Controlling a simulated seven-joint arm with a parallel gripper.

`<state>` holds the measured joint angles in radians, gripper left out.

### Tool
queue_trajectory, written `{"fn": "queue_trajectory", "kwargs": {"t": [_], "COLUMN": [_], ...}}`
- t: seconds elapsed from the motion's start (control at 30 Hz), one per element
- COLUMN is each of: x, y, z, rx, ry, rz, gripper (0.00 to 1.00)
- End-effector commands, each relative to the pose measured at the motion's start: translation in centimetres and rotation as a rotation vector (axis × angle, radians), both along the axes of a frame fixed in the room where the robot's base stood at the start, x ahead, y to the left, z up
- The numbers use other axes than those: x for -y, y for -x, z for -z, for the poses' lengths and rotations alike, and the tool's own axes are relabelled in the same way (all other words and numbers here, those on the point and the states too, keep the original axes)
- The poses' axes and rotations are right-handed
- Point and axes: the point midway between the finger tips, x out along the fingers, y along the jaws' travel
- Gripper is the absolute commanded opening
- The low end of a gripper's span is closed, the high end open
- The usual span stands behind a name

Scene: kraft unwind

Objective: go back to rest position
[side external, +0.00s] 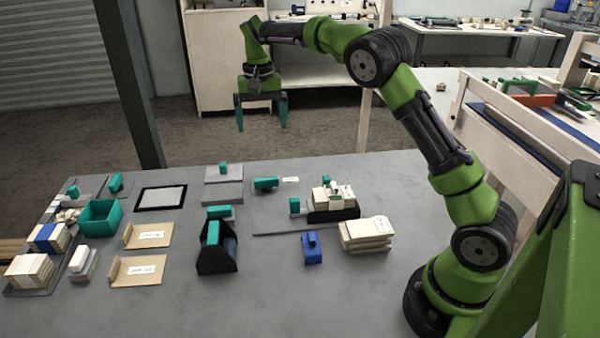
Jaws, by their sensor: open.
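My gripper (262,118) hangs at the end of my green and black arm, pointing down. Its two teal fingers are apart, with nothing between them. It is raised well clear of the grey table (290,285), and in the picture it appears above the table's far edge, against the floor behind. My arm arches up from its base at the right and reaches across to the left.
On the table are a teal bin (100,218), kraft envelopes (138,270), a black holder (217,256), a blue block (312,249), a stack of pale pieces (366,234) and a black-framed pad (161,197). A dark post (130,85) stands at the left.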

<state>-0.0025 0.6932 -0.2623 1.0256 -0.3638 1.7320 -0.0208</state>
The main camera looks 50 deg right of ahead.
Motion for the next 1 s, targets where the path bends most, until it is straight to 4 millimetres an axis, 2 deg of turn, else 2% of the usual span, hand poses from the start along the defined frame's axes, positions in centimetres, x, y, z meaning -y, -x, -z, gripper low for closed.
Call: {"fn": "queue_trajectory", "kwargs": {"t": [0.1, 0.17, 0.23, 0.37, 0.57, 0.7, 0.83, 1.0], "x": [0.2, 0.4, 0.3, -0.6, -3.4, -5.6, -7.5, -9.3], "y": [-0.3, -0.2, 0.5, 3.1, 9.2, 14.2, 18.9, 24.5], "z": [0.0, 1.0, 2.0, 1.1, -1.9, -3.4, -4.1, -3.9], "rx": [0.014, 0.012, 0.011, 0.060, 0.195, 0.297, 0.393, 0.510], "ry": [0.010, 0.015, 0.009, -0.020, -0.069, -0.089, -0.094, -0.081], "rz": [-0.010, -0.023, -0.042, -0.087, -0.169, -0.225, -0.273, -0.328], "gripper": [0.98, 0.98, 0.98, 0.98, 0.98, 0.98, 0.98, 0.98]}}
